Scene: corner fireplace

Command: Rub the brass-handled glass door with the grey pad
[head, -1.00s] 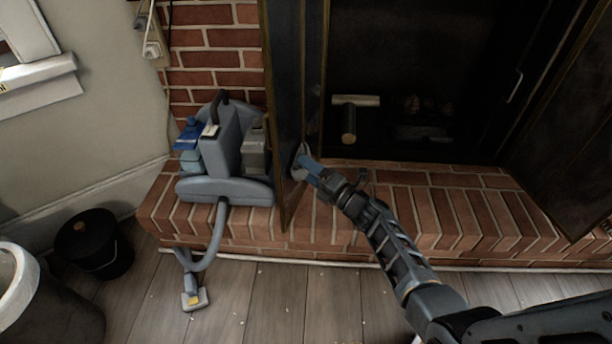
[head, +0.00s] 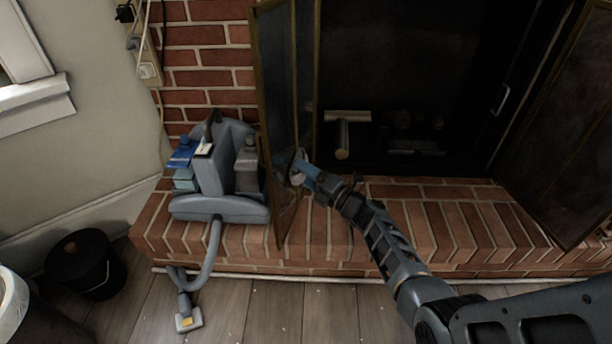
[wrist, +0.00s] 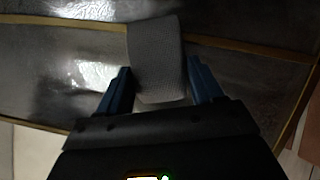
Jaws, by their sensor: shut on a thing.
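The glass door (head: 284,75) on the left of the fireplace stands swung open, a tall dark pane in a thin brass-coloured frame. My gripper (head: 303,168) is at its lower part, on the side facing the firebox. The wrist view shows the grey pad (wrist: 157,55) between the blue fingers of my gripper (wrist: 160,88), shut on it. The pad lies over the smudged glass (wrist: 75,70) and crosses a brass strip; it appears to touch the pane. I cannot make out a handle on this door.
The other door (head: 565,150) stands open at right, beside the dark firebox with a log (head: 343,135). A grey-blue cleaning machine (head: 215,175) with a hose (head: 212,255) stands on the brick hearth (head: 430,220), left of the door. A black bucket (head: 78,265) is on the floor.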

